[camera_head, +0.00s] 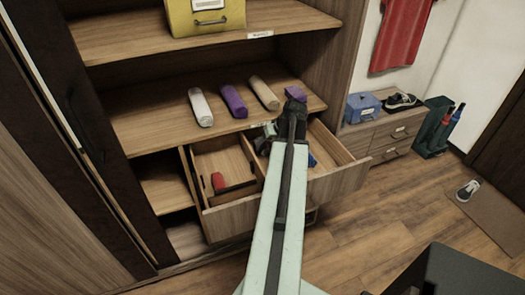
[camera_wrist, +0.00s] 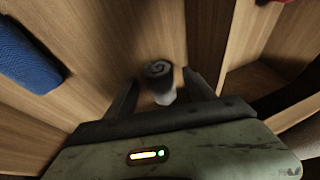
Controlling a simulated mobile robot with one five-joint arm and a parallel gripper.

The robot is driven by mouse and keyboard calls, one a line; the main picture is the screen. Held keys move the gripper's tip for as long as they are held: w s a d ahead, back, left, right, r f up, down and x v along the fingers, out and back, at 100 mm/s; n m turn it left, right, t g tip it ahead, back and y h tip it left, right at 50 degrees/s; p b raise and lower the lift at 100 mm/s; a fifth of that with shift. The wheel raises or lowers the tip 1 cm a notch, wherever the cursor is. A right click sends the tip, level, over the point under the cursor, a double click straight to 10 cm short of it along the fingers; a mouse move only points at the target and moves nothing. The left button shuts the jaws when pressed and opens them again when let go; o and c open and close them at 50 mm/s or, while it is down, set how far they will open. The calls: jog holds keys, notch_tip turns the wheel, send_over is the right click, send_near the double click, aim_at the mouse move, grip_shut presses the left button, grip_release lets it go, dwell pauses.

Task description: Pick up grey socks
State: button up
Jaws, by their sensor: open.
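A rolled grey sock bundle (camera_wrist: 159,82) with a spiral end stands on the wooden drawer floor in the wrist view. My gripper (camera_wrist: 161,80) is open, with one dark finger on each side of the roll and nothing clasped. In the head view my gripper (camera_head: 264,134) reaches down into the right compartment of the open drawer (camera_head: 240,215). The grey roll cannot be made out there behind my arm.
A blue roll (camera_wrist: 27,55) lies in the same compartment and shows in the head view (camera_head: 312,160). A divider separates it from the left compartment with a red roll (camera_head: 218,181). White (camera_head: 201,107), purple (camera_head: 234,101) and beige (camera_head: 264,93) rolls lie on the shelf above.

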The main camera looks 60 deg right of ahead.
aim_at(266, 148)
jog(key=b+x, duration=0.2)
jog(key=x, duration=0.1)
jog(key=shift+f, duration=0.25)
jog(key=shift+r, duration=0.2)
jog(key=c, duration=1.1)
jog(key=shift+p, duration=0.3)
